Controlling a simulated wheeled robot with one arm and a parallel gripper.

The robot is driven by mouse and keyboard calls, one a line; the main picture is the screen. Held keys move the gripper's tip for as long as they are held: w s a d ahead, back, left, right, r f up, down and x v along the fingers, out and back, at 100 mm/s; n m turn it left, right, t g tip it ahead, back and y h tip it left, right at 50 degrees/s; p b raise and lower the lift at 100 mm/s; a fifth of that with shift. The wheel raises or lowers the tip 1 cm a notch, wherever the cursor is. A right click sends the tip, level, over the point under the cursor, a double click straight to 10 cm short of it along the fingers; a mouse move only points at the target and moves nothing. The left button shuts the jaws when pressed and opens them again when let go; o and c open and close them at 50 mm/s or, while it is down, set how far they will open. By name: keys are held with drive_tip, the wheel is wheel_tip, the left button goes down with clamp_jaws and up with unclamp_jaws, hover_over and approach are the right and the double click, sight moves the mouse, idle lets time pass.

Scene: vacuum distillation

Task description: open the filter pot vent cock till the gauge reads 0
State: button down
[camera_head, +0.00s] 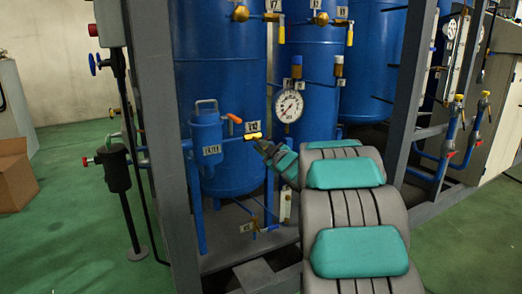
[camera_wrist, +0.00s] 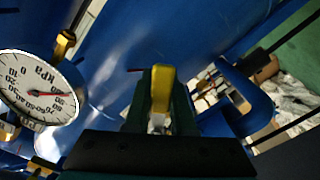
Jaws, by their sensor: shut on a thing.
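The small blue filter pot (camera_head: 207,138) with a loop handle on its lid stands left of my arm in the head view. A cock with a yellow handle (camera_head: 252,136) is on the thin pipe to its right. My gripper (camera_head: 262,146) is at that handle. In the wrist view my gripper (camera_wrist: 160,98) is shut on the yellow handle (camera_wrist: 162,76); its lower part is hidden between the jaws. The round white gauge (camera_head: 288,106) is above and right of my gripper. It shows tilted in the wrist view (camera_wrist: 38,88), with a red needle; I cannot read its exact value.
Large blue tanks (camera_head: 220,60) stand behind. Grey frame posts (camera_head: 160,120) rise on both sides. A cardboard box (camera_head: 14,175) lies on the green floor at left.

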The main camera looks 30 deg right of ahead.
idle(0.4)
drive_tip(key=c, duration=0.8)
unclamp_jaws()
drive_tip(key=shift+o, duration=0.2)
drive_tip(key=shift+s, duration=0.15)
drive_tip(key=s, duration=0.7)
drive_tip(key=shift+s+d, duration=0.15)
drive_tip(key=shift+s, duration=0.1)
drive_tip(key=shift+c, duration=0.3)
